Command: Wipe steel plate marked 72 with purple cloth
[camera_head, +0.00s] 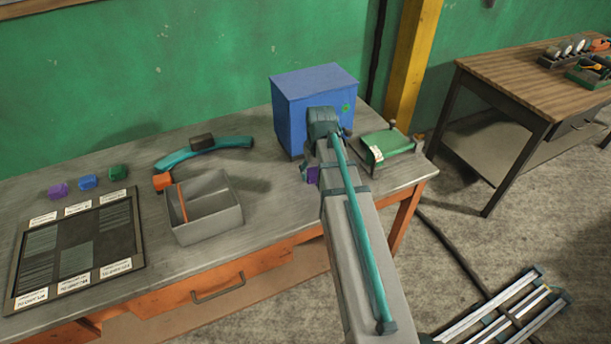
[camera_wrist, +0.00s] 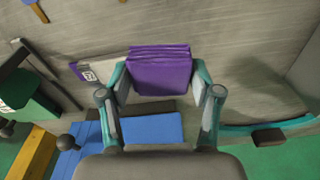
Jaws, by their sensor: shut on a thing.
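My gripper (camera_wrist: 159,80) is shut on a folded purple cloth (camera_wrist: 160,68), held between its two fingers over the grey bench top. In the head view my arm hides the fingers; a bit of purple (camera_head: 313,175) shows at the arm's left side. A dark-framed board (camera_head: 136,228) lies flat at the bench's left end, well away from my gripper. It carries several steel plates, such as one bright streaked plate (camera_head: 41,240), with white labels above and below. The label numbers are too small to read, so I cannot tell which plate is 72.
A blue box (camera_head: 290,125) stands behind; a green device (camera_head: 388,143) is right.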

